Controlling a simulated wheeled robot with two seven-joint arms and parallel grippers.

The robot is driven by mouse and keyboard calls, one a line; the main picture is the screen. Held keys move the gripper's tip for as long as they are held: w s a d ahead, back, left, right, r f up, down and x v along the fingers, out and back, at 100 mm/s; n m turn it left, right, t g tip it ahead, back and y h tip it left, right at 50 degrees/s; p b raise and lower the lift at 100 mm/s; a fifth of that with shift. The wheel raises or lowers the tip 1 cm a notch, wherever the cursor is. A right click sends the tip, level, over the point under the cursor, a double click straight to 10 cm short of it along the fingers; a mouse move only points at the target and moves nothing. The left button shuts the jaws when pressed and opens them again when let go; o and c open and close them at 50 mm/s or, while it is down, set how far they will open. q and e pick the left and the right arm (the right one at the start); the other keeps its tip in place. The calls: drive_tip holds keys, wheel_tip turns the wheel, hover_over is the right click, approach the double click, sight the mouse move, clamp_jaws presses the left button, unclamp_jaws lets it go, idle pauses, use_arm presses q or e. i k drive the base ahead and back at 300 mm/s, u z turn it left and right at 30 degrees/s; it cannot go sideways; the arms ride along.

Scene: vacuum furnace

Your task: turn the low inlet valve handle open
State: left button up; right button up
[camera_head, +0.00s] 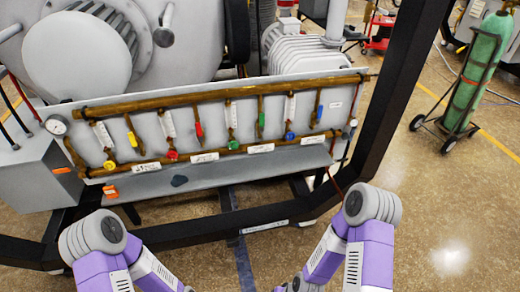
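A grey panel (215,107) carries brown pipes with several coloured valve handles. Upright handles in the upper row are yellow (131,137), red (199,129), green (261,121) and blue (320,113). Round handles in the lower row are orange-yellow (109,165), red (172,155), green (233,144) and blue (289,136). White labels below are too small to read, so I cannot tell which handle is the low inlet one. My two purple arms show at the bottom, below the panel. Neither gripper shows.
Black frame bars (395,75) cross in front and at the right. A green gas cylinder (480,70) stands on a cart at the far right.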

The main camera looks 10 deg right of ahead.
sight(76, 168)
drive_tip(key=u, duration=0.45)
drive_tip(key=k, duration=0.6)
drive_tip(key=u, duration=0.9)
drive_tip(key=i, duration=1.35)
drive_tip(key=z, duration=0.4)
drive_tip(key=i, duration=0.85)
drive_tip(key=z, duration=0.1)
